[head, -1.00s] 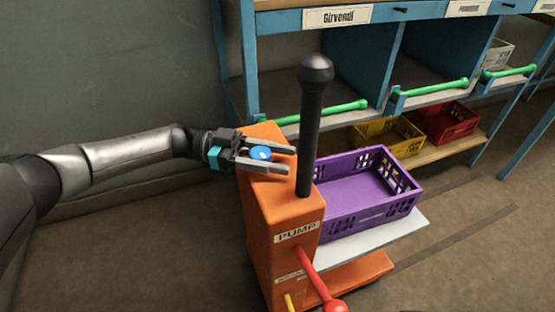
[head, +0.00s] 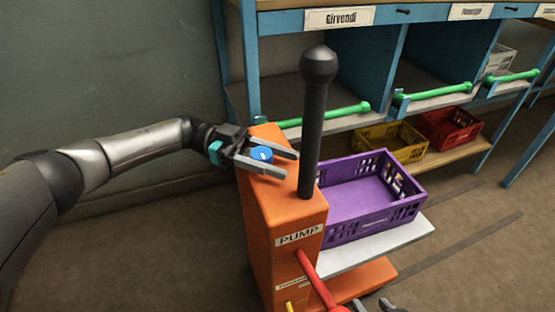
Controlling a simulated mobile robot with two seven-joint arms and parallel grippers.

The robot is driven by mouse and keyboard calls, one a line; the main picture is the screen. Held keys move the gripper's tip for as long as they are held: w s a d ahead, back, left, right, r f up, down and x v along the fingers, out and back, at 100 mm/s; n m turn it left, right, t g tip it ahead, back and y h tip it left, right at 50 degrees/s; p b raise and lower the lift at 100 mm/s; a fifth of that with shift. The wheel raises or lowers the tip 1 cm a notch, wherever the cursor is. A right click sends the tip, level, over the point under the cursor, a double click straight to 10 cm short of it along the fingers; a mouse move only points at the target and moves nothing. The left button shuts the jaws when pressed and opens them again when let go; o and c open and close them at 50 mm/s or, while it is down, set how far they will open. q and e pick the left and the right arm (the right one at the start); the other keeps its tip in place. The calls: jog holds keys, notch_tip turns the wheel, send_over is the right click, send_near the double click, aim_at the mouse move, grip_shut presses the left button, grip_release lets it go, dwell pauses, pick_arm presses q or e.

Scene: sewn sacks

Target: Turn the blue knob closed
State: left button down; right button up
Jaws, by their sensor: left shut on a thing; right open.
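The blue knob (head: 261,154) sits on top of the orange pump housing (head: 285,222), behind and to the left of the black lever. My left gripper (head: 272,163) reaches in from the left, with one finger on each side of the knob, and is shut on it. The gripper hides part of the knob's sides. My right gripper (head: 378,307) shows only as fingertips at the bottom edge, near the red lever; it is open, and most of it is out of view.
A black lever with a ball top (head: 314,110) stands upright close to my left fingertips. A red lever (head: 316,280) sticks out of the housing's front. A purple crate (head: 350,222) stands on the white platform to the right. A blue shelf with green bars (head: 330,115) is behind.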

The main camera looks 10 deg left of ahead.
aim_at(249, 153)
pick_arm(q)
jog(key=shift+s+a+f, duration=0.1)
jog(key=shift+a+f, duration=0.05)
jog(key=shift+f, duration=0.15)
jog(key=c, duration=0.7)
grip_release()
jog(key=o, duration=0.4)
jog(key=shift+r, duration=0.2)
jog(key=shift+w+a, duration=0.3)
jog(key=shift+a, duration=0.25)
jog(key=v, duration=0.4)
jog(key=shift+a, duration=0.2)
jog(key=shift+v, duration=0.95)
pick_arm(e)
jog(key=shift+w+a+t, duration=0.25)
jog(key=shift+a+t, duration=0.15)
